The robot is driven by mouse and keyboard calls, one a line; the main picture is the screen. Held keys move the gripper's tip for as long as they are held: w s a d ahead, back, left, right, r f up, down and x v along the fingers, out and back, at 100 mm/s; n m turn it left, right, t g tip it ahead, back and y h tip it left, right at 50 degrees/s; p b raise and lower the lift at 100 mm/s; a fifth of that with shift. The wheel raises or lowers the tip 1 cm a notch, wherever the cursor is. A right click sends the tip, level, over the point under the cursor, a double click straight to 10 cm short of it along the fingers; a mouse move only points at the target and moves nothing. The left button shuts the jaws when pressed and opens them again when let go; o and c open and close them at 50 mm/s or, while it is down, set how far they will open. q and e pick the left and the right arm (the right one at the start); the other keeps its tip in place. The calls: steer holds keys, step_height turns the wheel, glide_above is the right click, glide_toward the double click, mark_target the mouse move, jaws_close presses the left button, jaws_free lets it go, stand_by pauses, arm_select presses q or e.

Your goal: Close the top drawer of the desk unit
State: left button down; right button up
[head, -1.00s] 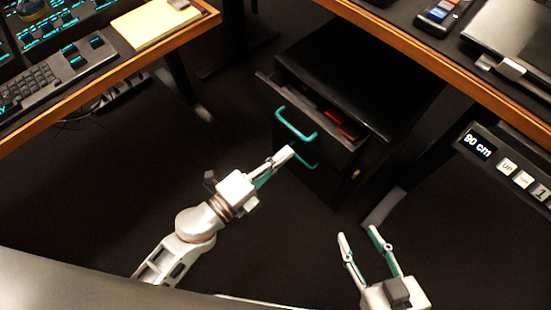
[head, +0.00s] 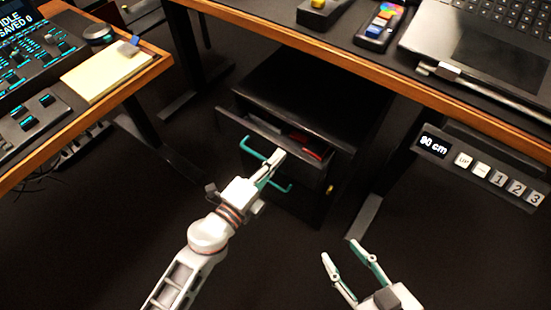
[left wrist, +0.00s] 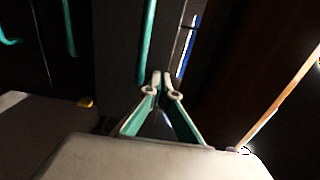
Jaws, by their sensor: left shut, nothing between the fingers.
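The black desk unit (head: 312,95) stands under the desk. Its top drawer (head: 232,122) is pulled out, with red and grey items showing inside. My left gripper (head: 279,155) is shut and empty. Its tips overlap the top drawer's front and hide part of its handle; contact cannot be told. In the left wrist view its fingertips (left wrist: 160,76) meet near a teal handle (left wrist: 148,40). My right gripper (head: 337,249) is open and empty, low on the right.
The wooden desk edge (head: 385,82) runs above and right of the unit, with a laptop (head: 480,55) on top. A height panel (head: 480,170) reading 90 cm hangs at the right. A desk leg (head: 368,215) stands right of the unit. Dark floor is clear at the front left.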

mark_target(287, 146)
arm_select(q)
steer(key=shift+w+d, duration=0.2)
steer(key=shift+w, duration=0.1)
steer(key=x, duration=0.6)
steer(key=shift+r, duration=0.1)
arm_select(e)
steer(key=shift+r, duration=0.1)
arm_select(q)
steer(key=shift+a, duration=0.1)
